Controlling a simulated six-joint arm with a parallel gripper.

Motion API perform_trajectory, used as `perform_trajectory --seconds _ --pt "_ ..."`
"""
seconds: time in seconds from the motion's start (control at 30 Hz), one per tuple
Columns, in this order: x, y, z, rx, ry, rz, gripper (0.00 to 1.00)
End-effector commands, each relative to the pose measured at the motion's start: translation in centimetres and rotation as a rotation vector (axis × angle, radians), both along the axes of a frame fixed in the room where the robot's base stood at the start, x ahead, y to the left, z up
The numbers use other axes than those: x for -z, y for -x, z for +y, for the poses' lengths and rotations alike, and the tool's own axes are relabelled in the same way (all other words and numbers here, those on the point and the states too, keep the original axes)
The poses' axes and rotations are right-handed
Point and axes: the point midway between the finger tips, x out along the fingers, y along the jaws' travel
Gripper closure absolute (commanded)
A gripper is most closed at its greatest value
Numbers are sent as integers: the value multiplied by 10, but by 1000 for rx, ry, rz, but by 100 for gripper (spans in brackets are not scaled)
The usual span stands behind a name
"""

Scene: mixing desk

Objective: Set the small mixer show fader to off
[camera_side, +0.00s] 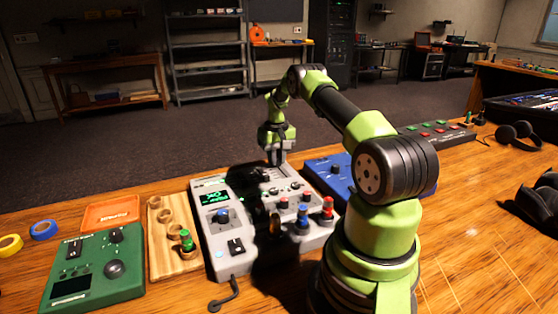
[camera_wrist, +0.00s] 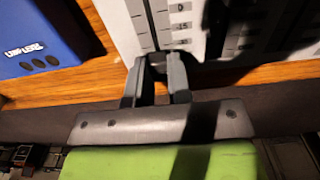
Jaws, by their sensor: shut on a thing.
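The small mixer (camera_side: 222,262) is a pale grey console in the middle of the desk, with a lit green screen, knobs and coloured caps. My gripper (camera_side: 275,158) reaches down onto its far end. In the wrist view my gripper (camera_wrist: 156,70) has its two fingers closed on a small dark fader cap (camera_wrist: 157,59). The cap is mostly hidden between the fingers. The fader stands at the edge of a white panel (camera_wrist: 122,28) with a printed scale (camera_wrist: 181,26) beside it. The fader's exact position on the scale is unclear.
A blue box (camera_side: 330,172) stands close to the right of the mixer. A wooden tray (camera_side: 158,254) with rings and a green piece, and a green device (camera_side: 92,283), stand to the left. An orange tray (camera_side: 112,213) lies behind them. Headphones (camera_side: 518,134) lie far right.

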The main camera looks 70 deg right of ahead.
Motion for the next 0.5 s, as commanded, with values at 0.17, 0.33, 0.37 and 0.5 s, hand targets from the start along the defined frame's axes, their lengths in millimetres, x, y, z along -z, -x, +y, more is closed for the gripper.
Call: perform_trajectory --seconds 0.17,0.33,0.37,0.5 --pt "0 -2 -2 0 3 -1 100" --pt "0 -2 -3 -1 4 -3 100" --pt "0 -2 -3 -1 6 -3 100" --pt "0 -2 -3 -1 5 -4 57"
